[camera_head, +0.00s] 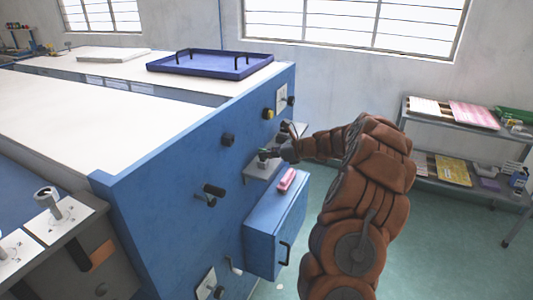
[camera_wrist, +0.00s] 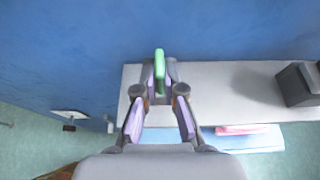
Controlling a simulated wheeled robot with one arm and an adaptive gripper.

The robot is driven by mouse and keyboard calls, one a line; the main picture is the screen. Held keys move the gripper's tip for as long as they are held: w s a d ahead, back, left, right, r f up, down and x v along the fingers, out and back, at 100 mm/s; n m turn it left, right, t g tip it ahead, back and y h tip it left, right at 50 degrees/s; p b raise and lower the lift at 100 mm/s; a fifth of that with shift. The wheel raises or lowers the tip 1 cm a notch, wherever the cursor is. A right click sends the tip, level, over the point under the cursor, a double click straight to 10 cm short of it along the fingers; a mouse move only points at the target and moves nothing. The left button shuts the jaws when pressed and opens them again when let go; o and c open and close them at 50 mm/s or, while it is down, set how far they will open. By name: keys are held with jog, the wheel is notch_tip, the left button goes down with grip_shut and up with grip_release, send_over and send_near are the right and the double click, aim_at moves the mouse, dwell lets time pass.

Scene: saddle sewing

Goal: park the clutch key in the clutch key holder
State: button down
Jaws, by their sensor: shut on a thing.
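My gripper (camera_head: 269,153) is at the blue side panel of the machine, over a small grey shelf (camera_head: 258,172). In the wrist view my gripper (camera_wrist: 159,92) is shut on a slim green-topped piece, which I take to be the clutch key (camera_wrist: 159,64). The key stands between the fingertips, near the left end of the grey shelf (camera_wrist: 230,92) and close to the blue panel. Its lower part is hidden by the fingers, so I cannot tell whether it touches the shelf. I cannot clearly make out the clutch key holder.
A dark grey block (camera_wrist: 297,85) stands on the shelf's right end. A blue box (camera_head: 275,225) with a pink item (camera_head: 287,180) on top juts out below. Green floor is open at right.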

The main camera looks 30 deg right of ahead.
jog(key=c, duration=1.2)
grip_release()
jog(key=v, duration=1.2)
